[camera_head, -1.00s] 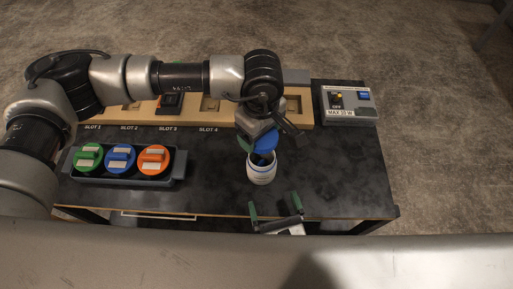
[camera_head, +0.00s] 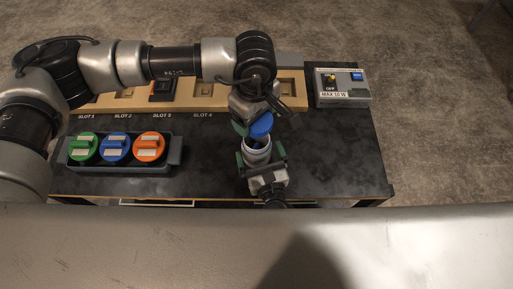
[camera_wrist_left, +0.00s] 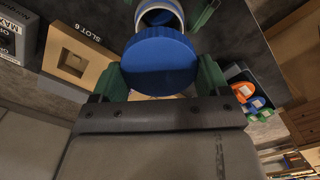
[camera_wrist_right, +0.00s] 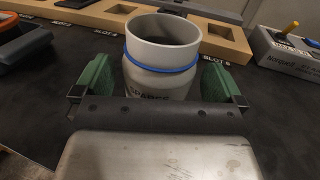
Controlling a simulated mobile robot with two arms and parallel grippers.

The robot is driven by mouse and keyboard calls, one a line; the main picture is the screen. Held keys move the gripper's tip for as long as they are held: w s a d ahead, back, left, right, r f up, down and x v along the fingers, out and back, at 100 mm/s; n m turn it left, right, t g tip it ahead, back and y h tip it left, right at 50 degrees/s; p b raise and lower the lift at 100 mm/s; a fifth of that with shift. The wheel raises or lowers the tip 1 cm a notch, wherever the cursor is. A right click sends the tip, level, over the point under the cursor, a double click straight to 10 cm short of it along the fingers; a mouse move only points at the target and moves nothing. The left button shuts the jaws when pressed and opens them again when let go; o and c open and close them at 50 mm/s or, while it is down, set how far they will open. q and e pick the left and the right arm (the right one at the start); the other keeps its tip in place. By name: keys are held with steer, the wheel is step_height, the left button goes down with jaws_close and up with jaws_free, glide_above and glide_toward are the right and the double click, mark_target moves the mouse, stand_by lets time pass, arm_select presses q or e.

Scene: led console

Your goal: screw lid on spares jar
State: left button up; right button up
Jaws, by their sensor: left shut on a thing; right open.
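The spares jar (camera_head: 257,153) is a white open-topped jar with a blue ring, upright on the dark table. Its open mouth also shows in the right wrist view (camera_wrist_right: 162,42). My left gripper (camera_head: 251,125) is shut on the blue lid (camera_head: 262,125), held above the jar and slightly behind its mouth. The lid's flat blue face fills the middle of the left wrist view (camera_wrist_left: 160,65), between green fingers. My right gripper (camera_head: 261,160) is open, its green fingers on either side of the jar. In the right wrist view gaps show between the fingers and the jar.
A grey tray (camera_head: 176,157) with green, blue and orange round modules stands on the left. A wooden slotted board (camera_head: 220,103) runs along the back. A grey switch box (camera_head: 342,89) sits at the back right. The table right of the jar is clear.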

steer(key=shift+x, duration=1.3)
steer(key=c, duration=1.1)
arm_select(q)
steer(key=shift+f, duration=2.5)
arm_select(e)
steer(key=shift+c, duration=0.2)
arm_select(q)
steer(key=shift+f, duration=0.9)
steer(key=shift+f, duration=0.5)
